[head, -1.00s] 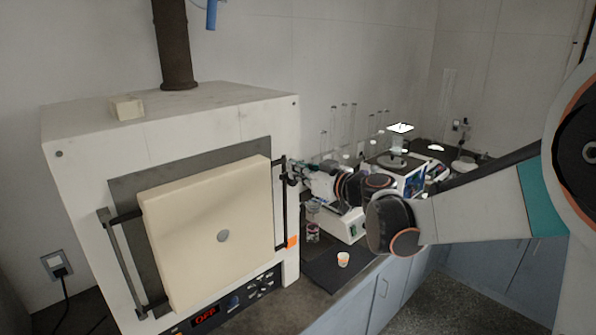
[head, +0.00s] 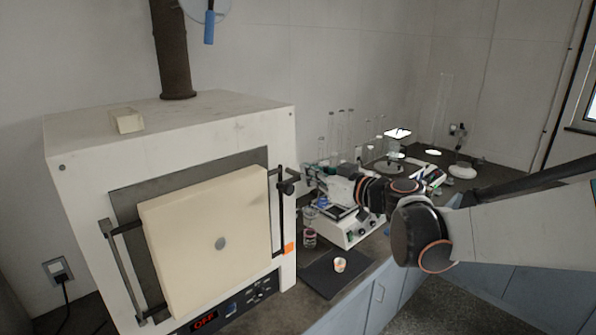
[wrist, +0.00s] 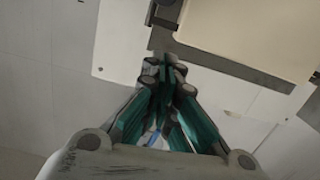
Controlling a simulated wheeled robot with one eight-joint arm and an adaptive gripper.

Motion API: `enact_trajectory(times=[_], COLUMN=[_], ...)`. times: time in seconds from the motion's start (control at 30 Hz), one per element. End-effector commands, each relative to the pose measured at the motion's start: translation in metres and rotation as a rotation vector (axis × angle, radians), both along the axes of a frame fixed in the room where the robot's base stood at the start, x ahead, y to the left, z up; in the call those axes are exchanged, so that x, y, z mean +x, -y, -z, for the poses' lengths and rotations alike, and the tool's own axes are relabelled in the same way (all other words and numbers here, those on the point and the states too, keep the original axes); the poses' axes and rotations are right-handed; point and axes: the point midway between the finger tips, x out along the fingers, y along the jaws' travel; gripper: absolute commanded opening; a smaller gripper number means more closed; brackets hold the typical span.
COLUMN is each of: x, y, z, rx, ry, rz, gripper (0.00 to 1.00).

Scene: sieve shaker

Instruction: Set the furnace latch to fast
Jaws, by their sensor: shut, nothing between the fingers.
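The furnace (head: 85,215) is a white box with a thick cream door (head: 205,230) that sits over its dark front plate. The latch (head: 281,215) is a dark upright bar along the door's right edge, with a black knob (head: 287,187) near its top and an orange piece (head: 289,248) low down. I can read no latch marking. My gripper (head: 312,173) is just right of the knob, apparently apart from it. In the wrist view its green-sided fingers (wrist: 165,70) are shut and empty, near the dark edge beside the cream door (wrist: 250,35).
A dark mat (head: 325,280) with a small white-and-orange cup (head: 340,264) lies on the counter below my arm. A glass jar (head: 310,237), a white bench instrument (head: 355,232) and several tall glass tubes stand behind. A vertical pipe (head: 173,50) rises behind the furnace.

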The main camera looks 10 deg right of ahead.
Motion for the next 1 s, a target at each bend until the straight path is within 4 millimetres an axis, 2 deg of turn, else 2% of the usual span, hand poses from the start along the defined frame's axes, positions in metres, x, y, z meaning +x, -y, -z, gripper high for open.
enact_trajectory(times=[0.1, 0.23, 0.7, 0.77, 0.87, 1.0], x=[-0.015, -0.023, -0.029, -0.035, -0.056, -0.102], y=[0.011, 0.016, 0.016, 0.013, 0.002, -0.011], z=[-0.002, -0.003, -0.001, 0.006, 0.026, 0.072], rx=[0.0, 0.0, -0.002, -0.006, -0.023, -0.062], ry=[0.0, 0.0, -0.01, -0.033, -0.111, -0.28], rz=[0.002, 0.001, -0.003, -0.006, -0.013, 0.0], gripper=[0.0, 0.0, 0.0, 0.0, 0.0, 0.0])
